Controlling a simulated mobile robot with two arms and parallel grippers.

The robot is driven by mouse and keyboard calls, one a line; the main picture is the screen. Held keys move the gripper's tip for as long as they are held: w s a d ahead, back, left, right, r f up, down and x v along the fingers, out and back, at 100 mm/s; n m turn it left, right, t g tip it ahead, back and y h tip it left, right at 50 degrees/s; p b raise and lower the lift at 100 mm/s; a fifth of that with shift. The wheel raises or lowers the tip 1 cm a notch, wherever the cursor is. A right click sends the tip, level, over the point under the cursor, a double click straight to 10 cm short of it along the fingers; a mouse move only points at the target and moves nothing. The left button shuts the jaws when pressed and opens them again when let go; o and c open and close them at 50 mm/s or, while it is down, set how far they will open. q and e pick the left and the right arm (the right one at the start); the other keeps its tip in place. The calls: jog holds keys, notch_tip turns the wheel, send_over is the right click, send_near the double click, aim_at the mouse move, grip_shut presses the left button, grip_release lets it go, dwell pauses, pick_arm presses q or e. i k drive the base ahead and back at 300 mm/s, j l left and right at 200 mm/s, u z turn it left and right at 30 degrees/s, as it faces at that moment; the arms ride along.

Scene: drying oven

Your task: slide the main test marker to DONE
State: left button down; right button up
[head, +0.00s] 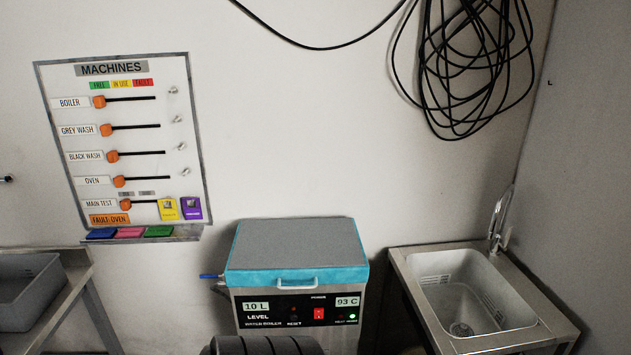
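A white MACHINES board (140,140) with a grey frame hangs on the wall at the left of the head view. In its MAIN TEST row, the orange main test marker (125,204) sits at the left end of a short black slot (146,201), beside the MAIN TEST label (99,203). Two small grey labels (136,193) sit just above this slot, too small to read. A yellow card (168,209) and a purple card (191,208) are to the right of the slot.
Orange markers for BOILER (99,102), GREY WASH, BLACK WASH and OVEN are at the left of their slots. A ledge (187,233) with coloured blocks is below the board. A water boiler (297,275) and a sink (470,290) stand right; a grey tub (27,290) left.

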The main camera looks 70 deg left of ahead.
aim_at(125, 204)
jog(key=u, duration=0.45)
jog(key=j+u, duration=0.15)
jog(key=u, duration=0.25)
jog(key=k+j+u, duration=0.1)
jog(key=u, duration=0.35)
jog(key=j+u, duration=0.1)
jog(key=u, duration=0.35)
